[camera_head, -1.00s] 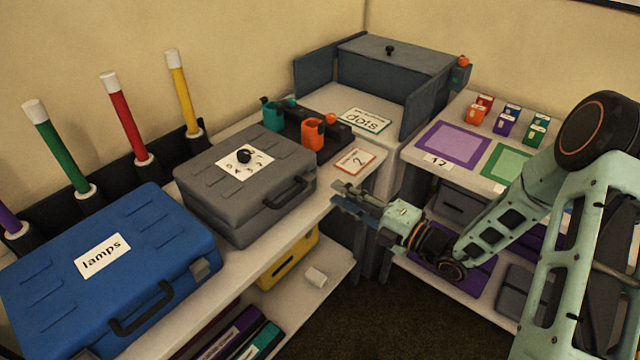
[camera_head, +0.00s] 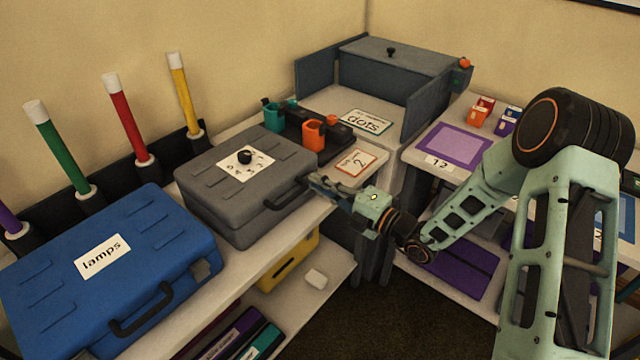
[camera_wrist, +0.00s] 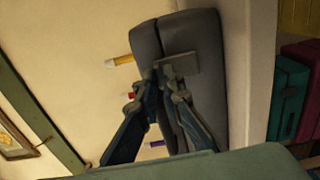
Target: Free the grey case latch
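The grey case (camera_head: 215,195) lies closed on the left counter, with a dark dial (camera_head: 245,157) on a white card on its lid and a dark handle (camera_head: 287,197) on its front. My gripper (camera_head: 318,183) is at the right end of the case's front and covers the latch area in the head view. In the wrist view the case's seam runs up the picture, and a lighter grey tab, seemingly the latch (camera_wrist: 183,63), crosses it. My fingertips (camera_wrist: 166,76) are close together right at the tab. Whether they touch or grip it is unclear.
A blue case (camera_head: 150,290) labelled lamps stands left of the grey case. Orange and teal cups (camera_head: 313,135) and a card with a 2 (camera_head: 356,162) are behind my gripper. A yellow case (camera_head: 290,262) lies on the shelf below. Open floor lies in front.

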